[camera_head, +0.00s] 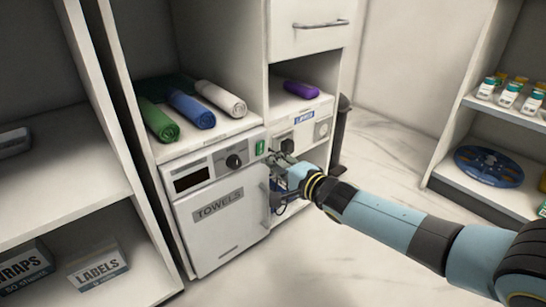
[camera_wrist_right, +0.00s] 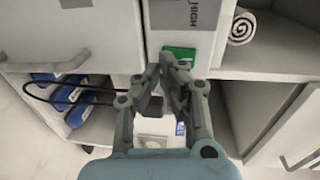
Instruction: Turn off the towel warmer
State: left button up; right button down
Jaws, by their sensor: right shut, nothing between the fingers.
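The towel warmer is a white cabinet with a door marked TOWELS (camera_head: 218,207). Its panel has a dark display (camera_head: 191,179), a black knob (camera_head: 234,161) and a green switch (camera_head: 260,147) at the right end. In the right wrist view the green switch (camera_wrist_right: 181,54) sits just beyond my fingertips, near a label reading HIGH. My right gripper (camera_head: 274,157) is shut and empty, close beside the switch at the panel's right end; it also shows in the right wrist view (camera_wrist_right: 168,66). I cannot tell whether it touches the switch. My left gripper is out of view.
Green (camera_head: 159,120), blue (camera_head: 191,110) and white (camera_head: 221,98) rolls lie on the shelf above. A purple roll (camera_head: 301,89) is right of them. A dark socket (camera_head: 287,143) and a round dial (camera_head: 321,129) are beside the panel. Open floor (camera_head: 330,250) lies in front.

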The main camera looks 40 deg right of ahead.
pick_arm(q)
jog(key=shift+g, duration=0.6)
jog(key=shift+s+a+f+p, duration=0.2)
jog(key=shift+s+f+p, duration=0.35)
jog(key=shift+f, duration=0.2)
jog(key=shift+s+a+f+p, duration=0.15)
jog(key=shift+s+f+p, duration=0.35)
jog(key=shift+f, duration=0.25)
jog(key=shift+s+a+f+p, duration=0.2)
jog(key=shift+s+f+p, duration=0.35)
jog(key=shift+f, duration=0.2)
pick_arm(e)
jog(key=s+f, duration=0.1)
jog(key=s, duration=1)
jog(key=shift+s+d+f, duration=0.15)
jog(key=shift+d, duration=0.3)
